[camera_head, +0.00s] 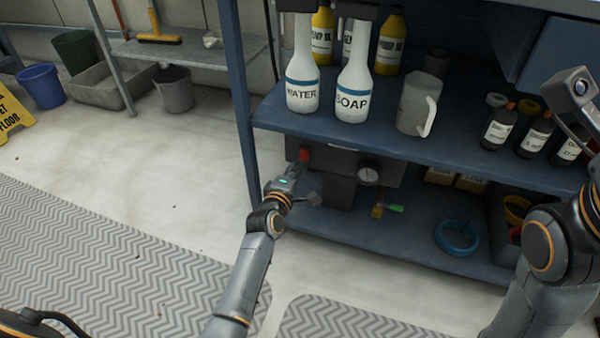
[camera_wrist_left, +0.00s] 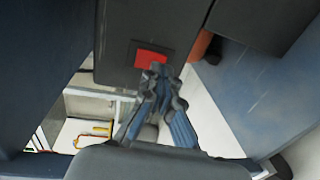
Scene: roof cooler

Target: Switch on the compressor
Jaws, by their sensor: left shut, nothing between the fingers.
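The compressor (camera_head: 340,186) is a dark grey unit with a round gauge (camera_head: 368,175), on the lower shelf of the blue rack. A red switch (camera_head: 304,155) sits on its front at the left; it also shows as a red rectangle in a dark frame in the left wrist view (camera_wrist_left: 150,59). My left gripper (camera_head: 299,165) is shut and empty, with its fingertips right at the switch. In the left wrist view its fingertips (camera_wrist_left: 161,72) overlap the switch's lower edge; I cannot tell whether they touch. My right arm shows at the right, but its fingers are not seen.
The upper shelf (camera_head: 440,148) overhangs the compressor and holds WATER (camera_head: 302,95) and SOAP (camera_head: 353,100) bottles, a jug (camera_head: 416,105) and brown bottles. A blue ring (camera_head: 457,237) lies on the lower shelf. A rack post (camera_head: 238,90) stands left of my left gripper.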

